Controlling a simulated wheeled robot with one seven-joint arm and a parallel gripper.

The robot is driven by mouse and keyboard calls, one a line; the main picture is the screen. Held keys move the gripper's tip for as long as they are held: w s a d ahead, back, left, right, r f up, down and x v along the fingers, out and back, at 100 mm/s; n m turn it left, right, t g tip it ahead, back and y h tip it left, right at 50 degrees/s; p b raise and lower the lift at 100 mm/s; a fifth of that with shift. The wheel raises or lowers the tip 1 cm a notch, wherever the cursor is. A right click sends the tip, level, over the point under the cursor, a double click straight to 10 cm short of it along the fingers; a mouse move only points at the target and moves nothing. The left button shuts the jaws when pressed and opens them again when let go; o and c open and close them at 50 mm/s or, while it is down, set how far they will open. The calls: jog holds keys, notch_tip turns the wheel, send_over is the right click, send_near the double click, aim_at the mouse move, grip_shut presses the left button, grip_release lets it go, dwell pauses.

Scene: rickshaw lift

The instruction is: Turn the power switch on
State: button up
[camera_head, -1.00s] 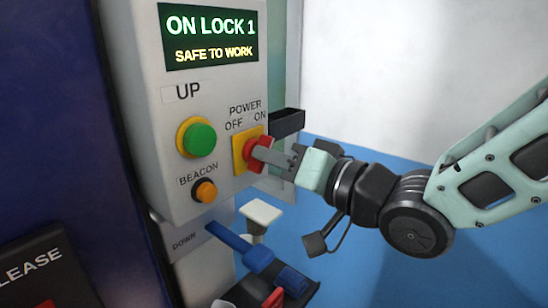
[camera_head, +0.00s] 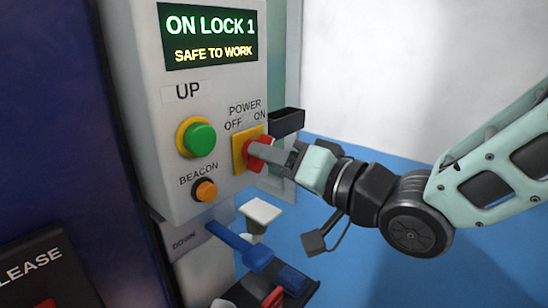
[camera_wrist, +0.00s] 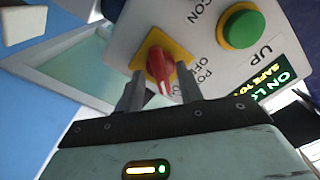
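The power switch is a red rotary knob (camera_head: 262,143) on a yellow square plate (camera_head: 239,160), under the labels POWER, OFF and ON. My gripper (camera_head: 266,154) reaches it from the right and hides part of the knob in the head view. In the wrist view the red knob (camera_wrist: 159,66) lies between the lines of my two spread fingers (camera_wrist: 160,88), with a gap on each side. A white mark shows on the knob's near end. My gripper is open, and I cannot tell whether a finger touches the knob.
The grey control box (camera_head: 180,120) carries a green UP button (camera_head: 200,138), an orange BEACON button (camera_head: 205,190) and a screen (camera_head: 209,36) reading ON LOCK 1, SAFE TO WORK. A small black holder (camera_head: 287,121) juts out beside the plate. A blue lever (camera_head: 240,246) sits below.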

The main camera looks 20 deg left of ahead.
jog(key=b+v, duration=1)
jog(key=v, duration=0.7)
jog(key=shift+d, duration=0.2)
